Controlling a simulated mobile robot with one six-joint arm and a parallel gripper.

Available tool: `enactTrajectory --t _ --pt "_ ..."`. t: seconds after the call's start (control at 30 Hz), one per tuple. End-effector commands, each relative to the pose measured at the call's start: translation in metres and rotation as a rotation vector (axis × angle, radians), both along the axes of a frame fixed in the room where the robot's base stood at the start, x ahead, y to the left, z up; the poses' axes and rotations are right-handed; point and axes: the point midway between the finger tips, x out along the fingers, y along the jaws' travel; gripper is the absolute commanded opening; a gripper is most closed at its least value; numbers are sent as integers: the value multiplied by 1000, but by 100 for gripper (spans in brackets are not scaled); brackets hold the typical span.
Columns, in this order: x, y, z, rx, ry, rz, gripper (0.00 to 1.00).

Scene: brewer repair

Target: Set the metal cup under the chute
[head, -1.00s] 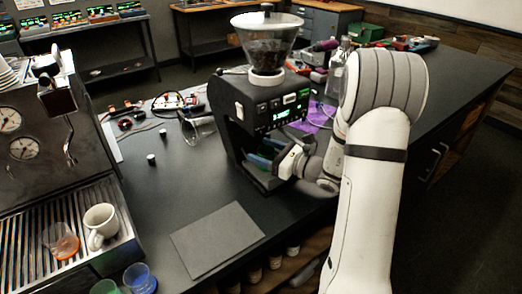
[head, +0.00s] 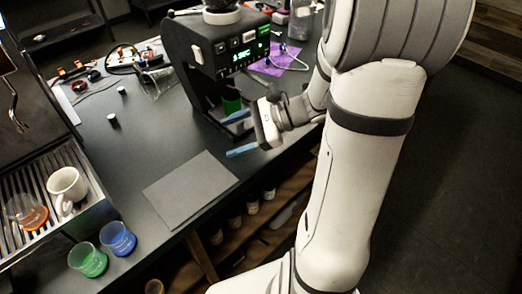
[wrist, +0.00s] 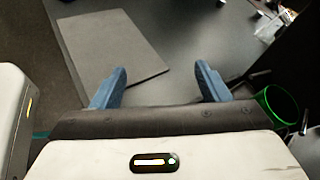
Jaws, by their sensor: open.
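The grinder (head: 204,47) stands on the dark counter with its lit panel facing forward. A green-looking cup (head: 231,103) stands in its open bay, below where the chute would be; the chute itself is hidden. The cup's green rim shows at the right of the wrist view (wrist: 277,105). I cannot tell whether this is the metal cup; no other metal cup is plain to see. My gripper (head: 239,134) is open and empty just in front of the bay, its blue fingertips apart. In the wrist view the gripper (wrist: 160,70) has nothing between its fingers.
A flat grey mat (head: 190,188) lies in front of the grinder. A green cup (head: 88,260) and a blue cup (head: 118,238) stand at the lower left. A white mug (head: 66,190) and an orange-based glass (head: 27,212) sit on the espresso machine's tray.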

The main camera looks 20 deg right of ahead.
Motion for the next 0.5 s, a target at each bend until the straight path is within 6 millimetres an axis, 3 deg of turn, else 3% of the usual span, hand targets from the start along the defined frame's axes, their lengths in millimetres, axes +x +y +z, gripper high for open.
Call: enactTrajectory --t 0.03,0.1,0.23,0.33,0.5 --pt "-20 15 1 -111 -44 118 69" --pt "-45 25 -2 -266 -107 272 69" --pt "-84 25 -7 -553 -250 555 69" --pt "-104 15 -7 -770 -383 761 69" --pt "-116 -7 5 -1083 -599 1042 69"
